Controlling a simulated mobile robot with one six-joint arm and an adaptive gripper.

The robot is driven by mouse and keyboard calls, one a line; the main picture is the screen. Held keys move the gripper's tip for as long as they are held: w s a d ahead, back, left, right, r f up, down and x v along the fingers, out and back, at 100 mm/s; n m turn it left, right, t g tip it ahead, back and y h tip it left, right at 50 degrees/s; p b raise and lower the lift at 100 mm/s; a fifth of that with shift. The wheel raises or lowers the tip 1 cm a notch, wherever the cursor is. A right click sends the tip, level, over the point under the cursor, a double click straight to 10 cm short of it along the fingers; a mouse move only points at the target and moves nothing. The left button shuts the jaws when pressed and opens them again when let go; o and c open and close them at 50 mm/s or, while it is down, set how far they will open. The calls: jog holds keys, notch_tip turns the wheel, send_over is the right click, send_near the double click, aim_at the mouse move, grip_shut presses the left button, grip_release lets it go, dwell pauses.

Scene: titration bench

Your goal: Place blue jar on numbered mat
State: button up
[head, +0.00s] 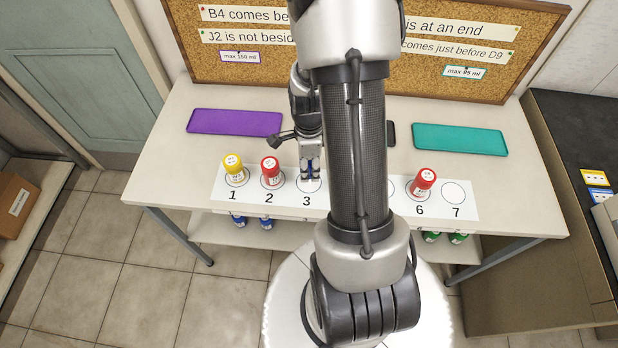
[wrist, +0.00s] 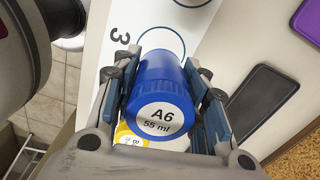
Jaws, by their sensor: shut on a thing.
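My gripper (head: 309,170) is shut on the blue jar (wrist: 162,90), whose white label reads A6, 55 ml in the wrist view. In the head view my gripper is over the mat near spot 3, and the jar is mostly hidden. The white numbered mat (head: 330,207) lies along the bench's front edge. The ring of spot 3 (wrist: 184,43) shows bare beyond the jar. I cannot tell whether the jar touches the mat. A yellow jar (head: 234,170) stands on spot 1, a red jar (head: 270,169) on 2, another red jar (head: 424,180) on 6. Spot 7 is empty.
Spots 4 and 5 are largely hidden by my arm. A yellow item (wrist: 126,134) shows partly beside the held jar. A purple tray (head: 235,122), a teal tray (head: 460,139) and a dark pad (wrist: 262,100) lie behind the mat. Blue and green jars stand on the lower shelf.

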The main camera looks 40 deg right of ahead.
jog(key=shift+f+b, duration=0.8)
jog(key=shift+f, duration=1.7)
jog(key=shift+f, duration=0.25)
jog(key=o, duration=1.1)
jog(key=shift+r, duration=0.2)
